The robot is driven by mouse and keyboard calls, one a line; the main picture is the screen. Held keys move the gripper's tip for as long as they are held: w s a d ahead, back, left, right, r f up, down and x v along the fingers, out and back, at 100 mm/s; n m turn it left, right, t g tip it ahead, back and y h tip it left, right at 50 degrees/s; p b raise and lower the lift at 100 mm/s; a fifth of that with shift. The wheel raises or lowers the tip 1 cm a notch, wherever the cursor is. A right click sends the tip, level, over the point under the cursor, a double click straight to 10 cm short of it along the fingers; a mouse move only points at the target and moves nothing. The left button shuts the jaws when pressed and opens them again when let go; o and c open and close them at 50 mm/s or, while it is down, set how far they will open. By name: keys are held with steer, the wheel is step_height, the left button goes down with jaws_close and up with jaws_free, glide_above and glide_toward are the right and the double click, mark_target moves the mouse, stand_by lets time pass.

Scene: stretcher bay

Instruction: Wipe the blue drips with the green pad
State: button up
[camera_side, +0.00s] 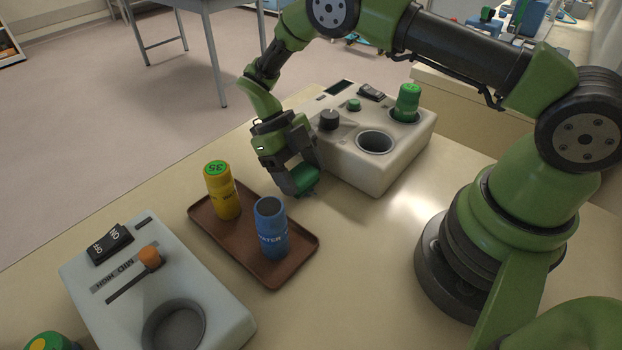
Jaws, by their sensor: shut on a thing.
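My gripper (296,180) points down at the table in the middle of the view. It is shut on the green pad (305,178), which shows below the fingers at or just above the table top (372,245). The pad is just beyond the brown tray and close to the near left side of the white device with the round well. I cannot make out any distinct blue drips; the gripper and pad hide the surface under them.
A brown tray (290,278) holds a yellow canister (222,192) and an open blue cup (271,230). A white device (385,170) with a green-capped vial (407,100) stands behind. Another grey device (215,295) is at front left. The table is clear right of the tray.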

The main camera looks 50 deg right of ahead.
steer(key=shift+w, duration=1.25)
steer(key=shift+s, duration=3.5)
steer(key=shift+a, duration=0.15)
steer(key=shift+w, duration=3.45)
steer(key=shift+s, duration=3.5)
step_height(320, 180, up, 6)
steer(key=shift+r, duration=0.25)
